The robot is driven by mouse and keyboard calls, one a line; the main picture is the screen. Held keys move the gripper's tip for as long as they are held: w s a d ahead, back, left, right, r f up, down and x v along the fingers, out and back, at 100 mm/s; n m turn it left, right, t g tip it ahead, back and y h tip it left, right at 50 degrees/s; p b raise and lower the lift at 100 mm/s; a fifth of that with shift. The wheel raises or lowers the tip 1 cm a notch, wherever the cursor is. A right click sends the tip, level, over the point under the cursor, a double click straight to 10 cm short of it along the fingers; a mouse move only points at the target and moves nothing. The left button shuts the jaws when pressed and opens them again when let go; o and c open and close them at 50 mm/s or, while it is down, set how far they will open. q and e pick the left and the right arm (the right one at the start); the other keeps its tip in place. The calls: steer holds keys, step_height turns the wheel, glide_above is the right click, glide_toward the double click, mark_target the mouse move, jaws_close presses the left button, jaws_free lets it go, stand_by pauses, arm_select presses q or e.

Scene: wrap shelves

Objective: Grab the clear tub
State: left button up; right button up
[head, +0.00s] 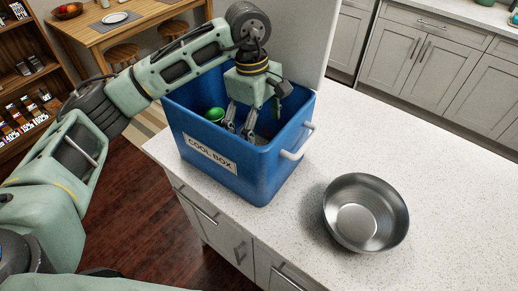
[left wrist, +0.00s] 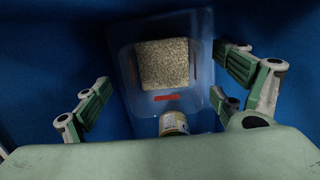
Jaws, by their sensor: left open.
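The clear tub (left wrist: 204,70) is at the bottom of the blue cool box (head: 215,157) in the left wrist view. A pale, grainy block (left wrist: 162,64), a small red thing (left wrist: 167,97) and part of a can (left wrist: 173,124) show within its outline. My left gripper (head: 239,130) reaches down into the cool box in the head view. In the left wrist view its open fingers (left wrist: 163,88) are on either side of the tub, with nothing held between them. My right gripper is not in view.
A green thing (head: 214,114) is inside the cool box at its left. The box walls stand close around my left gripper. A metal bowl (head: 365,212) stands on the white counter (head: 440,190) to the right. The counter beyond it is clear.

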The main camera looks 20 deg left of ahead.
mark_target(261, 144)
arm_select(q)
steer(key=f, duration=0.1)
steer(key=f+p, duration=0.1)
steer(key=f, duration=0.1)
steer(key=f+p, duration=0.1)
steer(key=shift+s+d+f, duration=0.15)
steer(key=shift+s+f, duration=0.15)
steer(key=shift+d+f, duration=0.1)
steer(key=shift+f, duration=0.35)
steer(key=c, duration=1.5)
steer(key=shift+c, duration=0.8)
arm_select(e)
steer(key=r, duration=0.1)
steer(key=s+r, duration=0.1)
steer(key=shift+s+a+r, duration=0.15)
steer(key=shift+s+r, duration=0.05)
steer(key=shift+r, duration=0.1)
arm_select(q)
steer(key=shift+w+r, duration=0.1)
steer(key=shift+r, duration=0.05)
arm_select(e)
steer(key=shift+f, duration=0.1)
